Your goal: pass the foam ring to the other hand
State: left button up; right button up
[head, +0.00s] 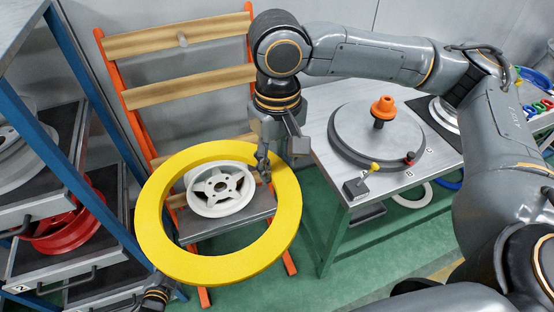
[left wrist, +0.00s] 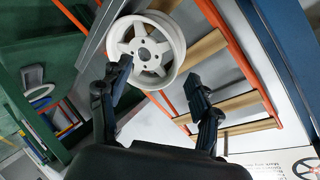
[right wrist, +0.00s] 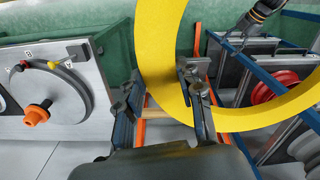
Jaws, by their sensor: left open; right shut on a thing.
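The foam ring (head: 160,238) is a large yellow ring, held in the air in front of a rack. My right gripper (head: 265,163) is shut on its upper right rim in the head view. In the right wrist view the ring (right wrist: 158,45) passes between the fingers of my right gripper (right wrist: 165,88). My left gripper shows only partly at the lower left of the head view, near the ring's lower left edge. In the left wrist view my left gripper (left wrist: 158,85) is open and empty, and the ring does not show there.
A white wheel (head: 220,190) sits on the orange and wood rack (head: 180,92), seen through the ring. A blue shelf (head: 85,95) with a red wheel (head: 68,232) stands at left. A table (head: 335,172) with a grey disc (head: 375,135) and an orange spindle stands at right.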

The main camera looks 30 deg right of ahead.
pick_arm(q)
jog(key=s+a+f+n+g+y, duration=0.2)
jog(key=s+a+f+n+g, duration=0.15)
jog(key=s+f, duration=0.7)
jog(key=s+a+f+n+g+y, duration=0.1)
jog(key=s+a+f+n+g, duration=0.1)
jog(key=s, duration=0.9)
jog(key=s+a+f+n+g+y, duration=0.1)
jog(key=s+a+f+n+g, duration=0.2)
jog(key=s, duration=0.9)
jog(key=s+a+f+n+g+y, duration=0.1)
jog(key=s+a+f+n+g, duration=0.2)
jog(key=s, duration=0.9)
notch_tip(320, 180, down, 4)
jog(key=shift+s+f+n, duration=0.1)
jog(key=shift+s+n, duration=0.15)
jog(key=shift+n, duration=0.7)
